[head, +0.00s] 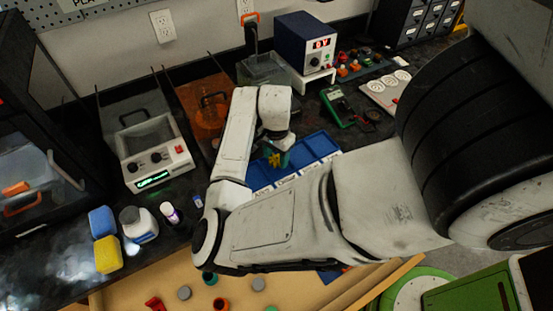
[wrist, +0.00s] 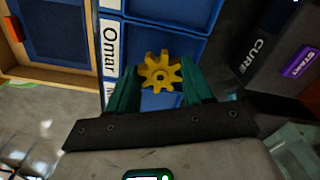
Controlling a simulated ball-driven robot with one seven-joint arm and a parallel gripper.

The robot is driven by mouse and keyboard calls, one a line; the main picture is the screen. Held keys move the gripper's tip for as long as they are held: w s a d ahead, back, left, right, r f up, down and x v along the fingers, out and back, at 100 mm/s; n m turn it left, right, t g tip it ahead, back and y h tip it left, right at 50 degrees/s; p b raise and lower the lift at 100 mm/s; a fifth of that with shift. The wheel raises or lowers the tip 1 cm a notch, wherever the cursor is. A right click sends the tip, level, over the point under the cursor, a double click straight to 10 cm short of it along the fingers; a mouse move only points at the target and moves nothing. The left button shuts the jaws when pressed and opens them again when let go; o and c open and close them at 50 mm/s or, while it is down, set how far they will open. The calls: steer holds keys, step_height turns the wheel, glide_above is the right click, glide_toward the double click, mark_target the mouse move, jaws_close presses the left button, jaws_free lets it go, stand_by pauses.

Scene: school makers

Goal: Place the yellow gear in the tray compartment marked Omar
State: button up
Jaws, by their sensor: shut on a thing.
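A yellow gear (wrist: 160,72) with blunt teeth is held between the two green fingers of my gripper (wrist: 157,78) in the wrist view. In the head view the gear (head: 273,160) shows small and partly hidden at my gripper (head: 278,155). The blue compartment tray (head: 322,145) lies below; my arm hides part of it. In the wrist view the tray (wrist: 190,45) shows a white label reading Omar (wrist: 110,48) along its left edge. The gear overlaps the compartment beside that label in the picture. I cannot tell its exact height above the tray floor.
A dark box marked CURE (wrist: 262,50) stands right of the tray in the wrist view.

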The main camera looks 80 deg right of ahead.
steer(key=shift+f, duration=1.05)
steer(key=shift+f, duration=0.15)
steer(key=o, duration=0.7)
